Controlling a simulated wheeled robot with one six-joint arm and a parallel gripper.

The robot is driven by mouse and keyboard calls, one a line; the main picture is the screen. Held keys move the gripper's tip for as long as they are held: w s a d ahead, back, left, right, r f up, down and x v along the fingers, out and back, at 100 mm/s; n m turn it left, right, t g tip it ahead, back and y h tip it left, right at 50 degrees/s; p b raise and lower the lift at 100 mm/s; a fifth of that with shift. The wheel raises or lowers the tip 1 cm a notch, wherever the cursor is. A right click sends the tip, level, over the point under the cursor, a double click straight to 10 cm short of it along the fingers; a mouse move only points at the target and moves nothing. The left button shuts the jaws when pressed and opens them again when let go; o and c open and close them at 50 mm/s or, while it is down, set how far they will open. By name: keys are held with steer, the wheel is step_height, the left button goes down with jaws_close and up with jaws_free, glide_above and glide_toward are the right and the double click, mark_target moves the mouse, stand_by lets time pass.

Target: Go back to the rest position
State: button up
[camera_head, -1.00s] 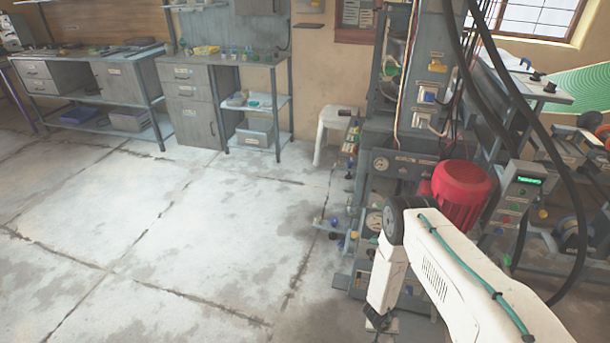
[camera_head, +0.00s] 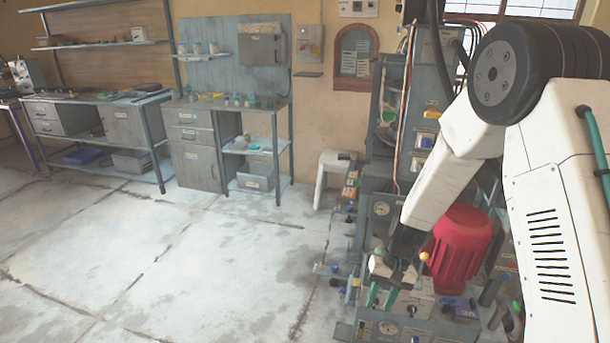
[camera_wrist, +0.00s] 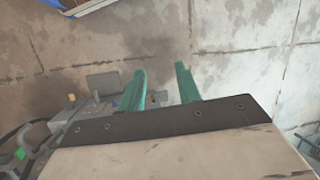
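My gripper (camera_head: 382,297) hangs in front of the base of the plate press (camera_head: 392,210) in the head view, below my bent white arm. In the wrist view my gripper (camera_wrist: 161,85) shows two green fingers set apart with nothing between them. The press stands at the right of the head view, with a red motor (camera_head: 459,250) low on it, partly behind my arm. My arm hides much of the press's right side. I cannot tell whether the gripper touches anything there, but it looks clear of the press.
A white stool (camera_head: 331,172) stands left of the press. Grey workbenches (camera_head: 118,125) with drawers and shelves line the back wall. The concrete floor (camera_head: 170,245) at the left and middle is open. Small coloured knobs (camera_head: 349,218) stick out from the press's left side.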

steer(key=s+d+r+t+h, duration=0.1)
steer(key=s+d+r+t, duration=0.1)
steer(key=s+r, duration=1.1)
steer(key=s+d+r+n+t+h, duration=0.1)
steer(key=s+d+r, duration=0.4)
steer(key=s+r, duration=0.8)
steer(key=shift+s+d+r+t+h, duration=0.2)
steer(key=shift+r+t+h, duration=0.35)
steer(key=shift+r, duration=2.65)
